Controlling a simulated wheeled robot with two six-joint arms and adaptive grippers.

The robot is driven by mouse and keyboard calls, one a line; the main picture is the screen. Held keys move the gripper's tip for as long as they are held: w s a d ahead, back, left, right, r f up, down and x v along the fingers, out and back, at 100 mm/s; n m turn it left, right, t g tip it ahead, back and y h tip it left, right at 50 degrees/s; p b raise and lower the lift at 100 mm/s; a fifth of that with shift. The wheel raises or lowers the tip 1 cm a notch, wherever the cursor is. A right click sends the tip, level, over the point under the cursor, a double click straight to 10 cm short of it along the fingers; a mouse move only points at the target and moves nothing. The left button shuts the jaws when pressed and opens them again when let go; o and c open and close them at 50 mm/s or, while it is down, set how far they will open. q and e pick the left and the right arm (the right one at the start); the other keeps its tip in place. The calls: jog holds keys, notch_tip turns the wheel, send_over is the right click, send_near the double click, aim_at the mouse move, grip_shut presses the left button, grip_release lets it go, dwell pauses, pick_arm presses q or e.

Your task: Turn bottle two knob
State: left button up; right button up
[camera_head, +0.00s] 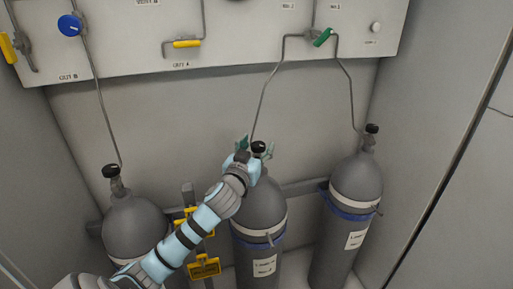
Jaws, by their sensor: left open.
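Three grey gas bottles stand in the cabinet. The middle bottle (262,222) has a black knob (259,147) on top and a white label too small to read surely. My left gripper (255,151) is at this knob, its green fingertips apart on either side of it. I cannot tell whether the fingers touch the knob. My left arm comes in from the lower left and hides part of the bottle's neck and shoulder. My right gripper is not in view.
The left bottle (133,222) has its own black knob (111,171), and so does the right bottle (355,184), whose knob (372,128) is near the cabinet's right wall. Thin pipes rise to a panel (240,45) with blue (69,25), yellow (187,44) and green (323,37) handles.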

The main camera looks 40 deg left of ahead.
pick_arm(q)
jog(key=shift+c, duration=0.6)
jog(key=c, duration=1)
